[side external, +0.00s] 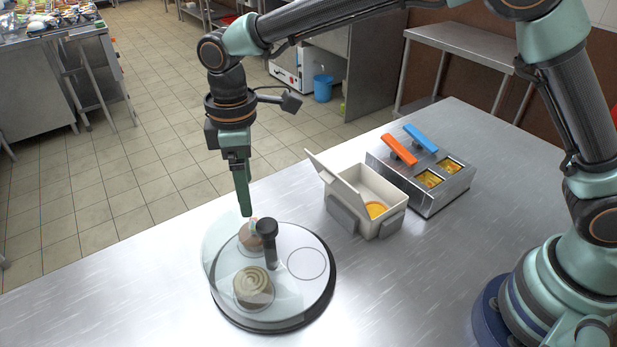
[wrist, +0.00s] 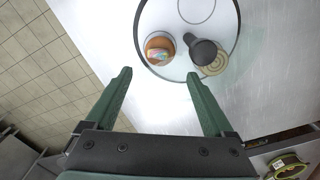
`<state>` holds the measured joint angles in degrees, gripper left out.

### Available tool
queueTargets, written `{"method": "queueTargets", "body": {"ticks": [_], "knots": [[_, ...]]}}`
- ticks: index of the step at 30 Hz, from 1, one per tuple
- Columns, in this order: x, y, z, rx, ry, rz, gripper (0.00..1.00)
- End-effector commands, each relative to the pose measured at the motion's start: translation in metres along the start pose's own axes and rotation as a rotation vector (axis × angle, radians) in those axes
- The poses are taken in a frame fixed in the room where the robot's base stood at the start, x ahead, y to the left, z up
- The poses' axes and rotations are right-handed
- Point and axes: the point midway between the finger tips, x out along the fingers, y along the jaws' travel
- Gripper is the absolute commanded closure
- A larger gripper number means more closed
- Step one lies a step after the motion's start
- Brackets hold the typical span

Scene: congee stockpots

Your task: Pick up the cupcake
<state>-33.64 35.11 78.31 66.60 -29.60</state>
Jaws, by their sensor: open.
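The cupcake (side external: 250,238) stands on a round white tray (side external: 318,290) with a black rim. In the wrist view the cupcake (wrist: 158,55) shows a brown side and a multicoloured top, just beyond the fingertips. My gripper (side external: 246,213) points down, just above and slightly left of the cupcake in the side view. In the wrist view my gripper (wrist: 159,74) has its two fingers wide apart with nothing between them. A clear cover (side external: 216,240) shows around the tray's left side; its exact extent is hard to see.
A black knob (side external: 267,230) stands close beside the cupcake. A swirl pastry (side external: 253,288) sits at the tray's front. An outlined circle (side external: 307,264) is empty. An open white box (side external: 345,205) and a metal container (side external: 432,203) with orange and blue handles stand right of the tray.

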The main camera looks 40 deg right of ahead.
Motion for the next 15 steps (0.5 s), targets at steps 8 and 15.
{"method": "queueTargets", "body": {"ticks": [8, 15], "knots": [[0.043, 0.0, 0.001, 0.002, -0.002, -0.001, 0.13], [0.059, 0.0, 0.001, 0.003, -0.002, -0.001, 0.13]]}}
